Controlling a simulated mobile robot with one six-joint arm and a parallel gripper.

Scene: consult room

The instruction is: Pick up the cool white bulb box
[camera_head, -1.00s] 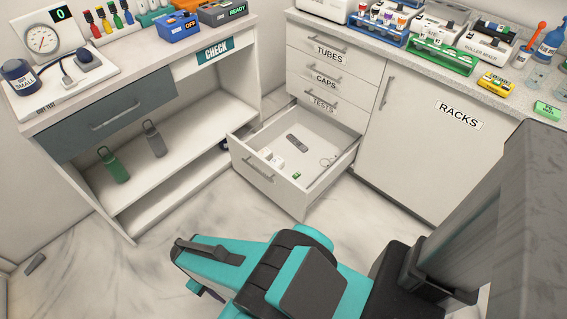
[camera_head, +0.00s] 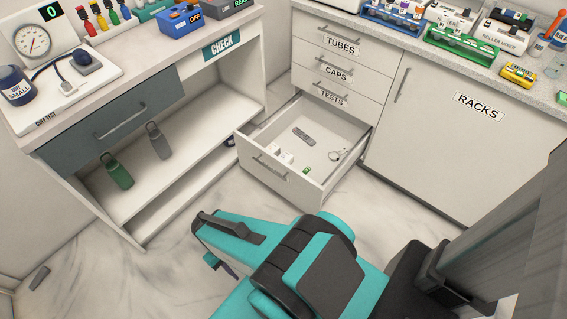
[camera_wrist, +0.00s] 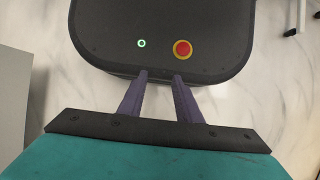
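No box that I can read as the cool white bulb box shows. Two small white boxes (camera_head: 286,158) lie in the open bottom drawer (camera_head: 277,182), near its front; their print is too small to read, so I cannot tell whether either is the bulb box. My gripper (camera_wrist: 161,77) shows in the wrist view as two purple fingers with a gap and nothing between them. It points down at my own dark base. In the head view my teal arm hangs in front of the drawer, clear of it, and mostly hides the fingers.
The drawer also holds a grey remote-like thing (camera_head: 303,136), a small green item (camera_head: 307,169) and a ring of keys (camera_head: 341,154). Bottles (camera_head: 118,171) stand in the open cabinet at left. The RACKS cupboard (camera_head: 440,150) is shut.

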